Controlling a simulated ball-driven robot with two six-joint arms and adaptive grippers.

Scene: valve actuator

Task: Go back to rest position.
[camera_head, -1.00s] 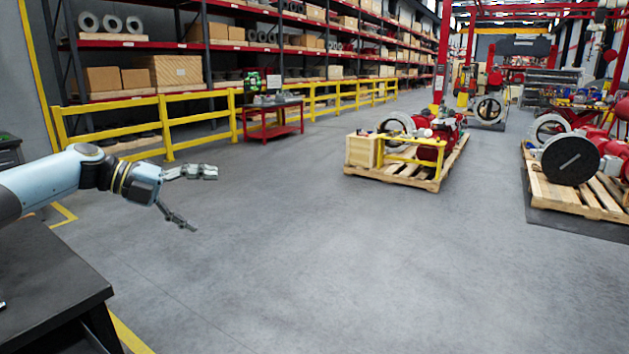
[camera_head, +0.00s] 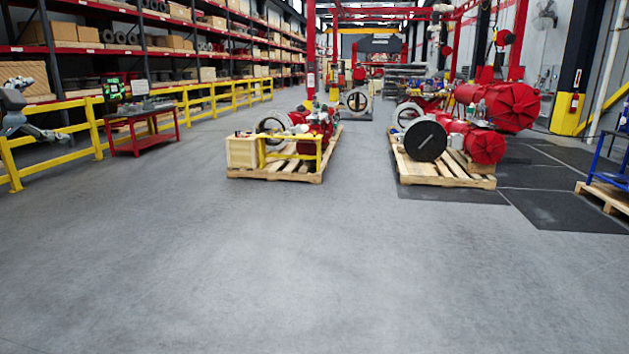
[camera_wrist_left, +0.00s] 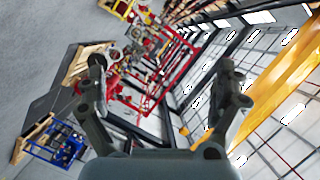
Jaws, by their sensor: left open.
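My left gripper (camera_head: 38,112) shows at the left edge of the head view, partly cut off by the frame. It is open, with nothing between its fingers, and it is held in the air in front of the yellow railing. In the left wrist view the gripper (camera_wrist_left: 165,90) has its two dark fingers spread wide, with the distant hall seen between them. My right gripper is in neither view.
A pallet with a wooden box and valve parts (camera_head: 282,172) stands mid-floor. A second pallet (camera_head: 440,176) with large red actuators (camera_head: 505,105) is to its right. A yellow railing (camera_head: 90,130) and red cart (camera_head: 142,130) are at left. The grey floor (camera_head: 280,270) ahead is clear.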

